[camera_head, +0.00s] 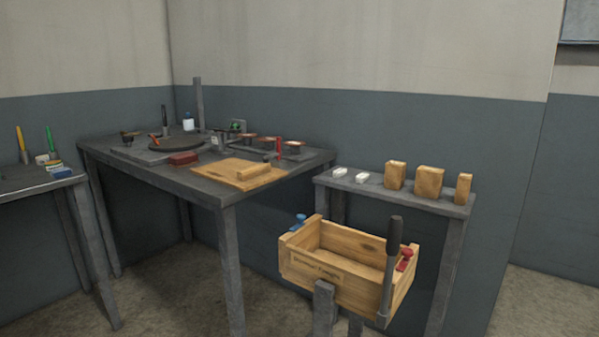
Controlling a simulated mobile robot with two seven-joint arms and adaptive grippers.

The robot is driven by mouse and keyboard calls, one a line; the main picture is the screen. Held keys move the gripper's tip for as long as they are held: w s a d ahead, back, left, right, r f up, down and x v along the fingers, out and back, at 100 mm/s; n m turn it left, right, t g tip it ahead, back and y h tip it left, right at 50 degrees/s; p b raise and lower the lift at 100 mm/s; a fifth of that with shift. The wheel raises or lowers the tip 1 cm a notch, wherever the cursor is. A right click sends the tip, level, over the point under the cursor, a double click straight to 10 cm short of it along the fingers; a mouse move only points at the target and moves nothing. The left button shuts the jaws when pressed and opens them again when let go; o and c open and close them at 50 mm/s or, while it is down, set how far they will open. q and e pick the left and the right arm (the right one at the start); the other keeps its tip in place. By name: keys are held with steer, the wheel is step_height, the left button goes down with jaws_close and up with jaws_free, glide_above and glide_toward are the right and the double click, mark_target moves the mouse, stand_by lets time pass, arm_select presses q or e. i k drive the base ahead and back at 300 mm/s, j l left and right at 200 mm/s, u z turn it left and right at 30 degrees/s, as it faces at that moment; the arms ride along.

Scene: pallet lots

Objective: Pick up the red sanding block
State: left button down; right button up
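A dark red block (183,158), which looks like the red sanding block, lies flat on the dark workbench (205,187) at left of centre. It sits near the front left part of the top, beside a round dark disc (176,143). Its top and front face show, and nothing covers it. Neither of my grippers is in view.
A wooden crate (350,290) with clamps stands in front. A narrow shelf (340,187) holds several blocks. A second table (30,185) is at left.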

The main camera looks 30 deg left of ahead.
mark_target(177, 161)
steer(key=u, duration=1.65)
steer(key=i+j+u, duration=0.15)
steer(key=j, duration=0.2)
